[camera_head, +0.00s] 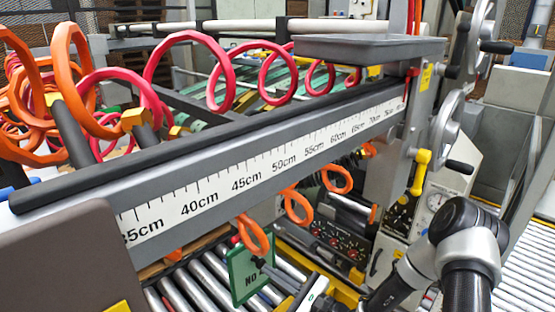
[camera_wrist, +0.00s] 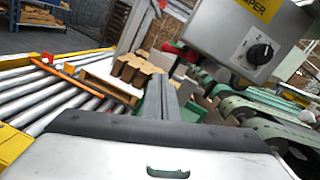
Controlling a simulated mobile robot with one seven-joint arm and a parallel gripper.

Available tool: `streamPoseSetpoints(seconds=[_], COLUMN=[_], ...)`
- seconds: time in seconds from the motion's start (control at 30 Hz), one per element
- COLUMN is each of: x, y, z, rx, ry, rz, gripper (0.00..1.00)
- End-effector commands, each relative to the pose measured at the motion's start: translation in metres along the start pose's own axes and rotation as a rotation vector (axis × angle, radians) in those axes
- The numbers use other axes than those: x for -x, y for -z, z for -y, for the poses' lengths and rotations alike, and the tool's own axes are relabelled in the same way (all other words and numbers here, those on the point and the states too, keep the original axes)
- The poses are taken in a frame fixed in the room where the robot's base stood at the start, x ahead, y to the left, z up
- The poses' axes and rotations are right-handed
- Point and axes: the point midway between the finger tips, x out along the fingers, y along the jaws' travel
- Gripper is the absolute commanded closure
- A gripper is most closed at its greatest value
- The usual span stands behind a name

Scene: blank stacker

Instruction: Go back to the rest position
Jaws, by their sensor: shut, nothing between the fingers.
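My gripper (camera_wrist: 168,88) shows in the wrist view as two grey fingers together in the middle, in front of its white body with a dark edge. The fingers are shut with nothing between them. In the head view my dark and white arm comes in at the bottom right and reaches left, low beneath the ruler beam. My gripper there is small and partly cut off by the bottom edge, close to a green sign (camera_head: 246,272). I cannot tell whether it touches the sign.
A grey ruler beam (camera_head: 235,165) crosses above my arm. Orange rings (camera_head: 337,178) hang under it. Handwheels (camera_head: 446,122) and a yellow handle (camera_head: 421,172) stand at right. In the wrist view, rollers (camera_wrist: 60,100) lie left and a grey control box (camera_wrist: 240,40) hangs upper right.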

Motion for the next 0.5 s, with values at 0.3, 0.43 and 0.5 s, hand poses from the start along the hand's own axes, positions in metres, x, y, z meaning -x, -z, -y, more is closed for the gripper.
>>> streamPoseSetpoints(seconds=[0.3,0.43,0.5], x=[0.017,0.045,0.063], y=[-0.128,-0.164,-0.179], z=[-0.045,-0.063,-0.069], rx=[0.404,0.590,0.693], ry=[-0.578,-0.810,-0.923], rz=[0.077,0.047,0.016], gripper=[1.00,1.00,1.00])
